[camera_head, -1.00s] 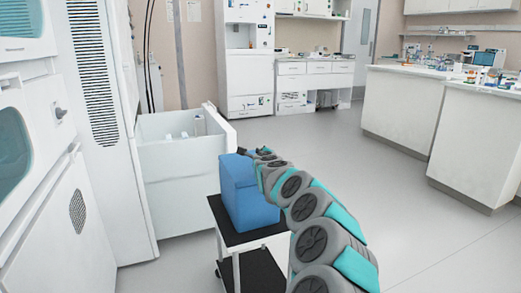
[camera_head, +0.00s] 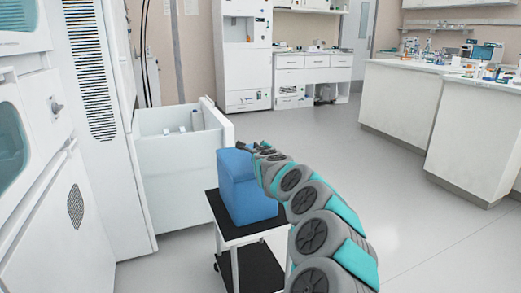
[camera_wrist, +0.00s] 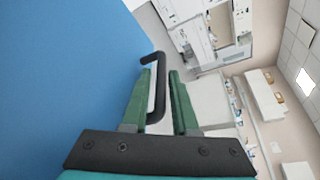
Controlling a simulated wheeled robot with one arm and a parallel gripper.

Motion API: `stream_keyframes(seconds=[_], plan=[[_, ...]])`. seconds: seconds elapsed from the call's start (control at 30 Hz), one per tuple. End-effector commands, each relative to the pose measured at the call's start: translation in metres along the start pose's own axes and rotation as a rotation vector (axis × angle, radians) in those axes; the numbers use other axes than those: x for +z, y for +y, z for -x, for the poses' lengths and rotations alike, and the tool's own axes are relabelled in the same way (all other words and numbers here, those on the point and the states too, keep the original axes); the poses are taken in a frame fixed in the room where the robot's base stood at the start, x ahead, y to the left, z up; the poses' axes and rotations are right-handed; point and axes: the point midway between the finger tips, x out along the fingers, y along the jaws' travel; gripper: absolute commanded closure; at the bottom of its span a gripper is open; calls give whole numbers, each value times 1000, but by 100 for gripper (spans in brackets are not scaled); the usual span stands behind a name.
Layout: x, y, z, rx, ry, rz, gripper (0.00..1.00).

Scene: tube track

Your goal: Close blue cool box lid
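The blue cool box (camera_head: 250,203) stands on a small cart. Its upper part (camera_head: 236,165) rises at the back, but I cannot tell how far the lid is open. My gripper (camera_head: 242,147) is small and partly hidden by my arm, beside the top of the box. In the wrist view a large blue surface of the box (camera_wrist: 60,80) fills the left side. A black bar handle (camera_wrist: 157,85) sticks out from it. My gripper (camera_wrist: 164,82) has its two green fingers apart, with the handle's bar between them, nearer the left finger. Contact cannot be told.
The cart (camera_head: 232,236) has a black top and a lower shelf. A white open drawer (camera_head: 180,170) stands close behind the box at the left, beside a tall white cabinet (camera_head: 95,100). White benches (camera_head: 420,110) are at the right. The floor between is clear.

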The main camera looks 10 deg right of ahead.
Motion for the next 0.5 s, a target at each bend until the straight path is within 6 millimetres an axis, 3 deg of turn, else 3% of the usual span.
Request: stream_keyframes(seconds=[0.5], plan=[[-1,0,40,1,-2,-4,73]])
